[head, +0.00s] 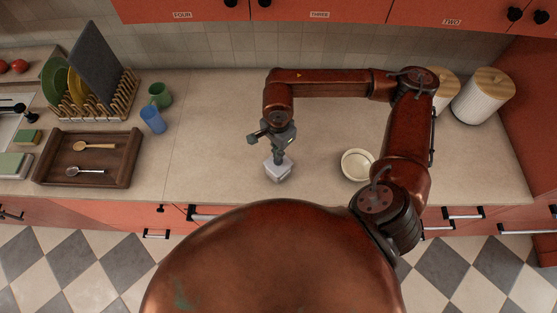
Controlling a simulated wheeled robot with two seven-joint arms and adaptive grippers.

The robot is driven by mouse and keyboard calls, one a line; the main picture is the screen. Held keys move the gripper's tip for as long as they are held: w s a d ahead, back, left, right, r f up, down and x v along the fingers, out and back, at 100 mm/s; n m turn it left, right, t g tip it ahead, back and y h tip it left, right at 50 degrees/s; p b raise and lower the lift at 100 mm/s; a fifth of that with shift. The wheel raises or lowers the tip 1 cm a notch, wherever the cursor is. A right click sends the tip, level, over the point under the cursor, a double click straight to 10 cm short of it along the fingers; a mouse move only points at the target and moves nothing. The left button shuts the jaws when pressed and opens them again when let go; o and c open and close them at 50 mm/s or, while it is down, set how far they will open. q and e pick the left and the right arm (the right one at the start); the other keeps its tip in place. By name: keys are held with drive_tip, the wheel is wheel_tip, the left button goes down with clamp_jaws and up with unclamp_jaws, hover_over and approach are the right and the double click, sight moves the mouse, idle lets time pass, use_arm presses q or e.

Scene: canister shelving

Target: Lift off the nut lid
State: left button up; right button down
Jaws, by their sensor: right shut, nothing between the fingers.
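Two white ribbed canisters with wooden lids stand at the back right of the counter. The right one (482,98) is in plain view with its lid (492,82) on. The left one (441,98) is partly hidden behind my right arm. I cannot tell which is the nut canister. My right gripper (278,160) is well to the left of both, over mid-counter, pointing down, shut and empty. A small pale block-like thing (280,175) is right below it; I cannot tell whether they touch. My left gripper is not in view.
A cream bowl (357,164) sits right of the gripper. At left are a blue cup (152,119), a green mug (160,95), a dish rack (95,103) with plates, and a wooden tray (125,164) with two spoons. Cabinets overhang the back. The counter left of the gripper is clear.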

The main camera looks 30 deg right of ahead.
drive_tip(key=shift+f+b, duration=1.1)
drive_tip(key=shift+f, duration=0.15)
idle(0.9)
wheel_tip(320, 180, up, 9)
drive_tip(key=p, duration=0.3)
idle(0.9)
idle(0.4)
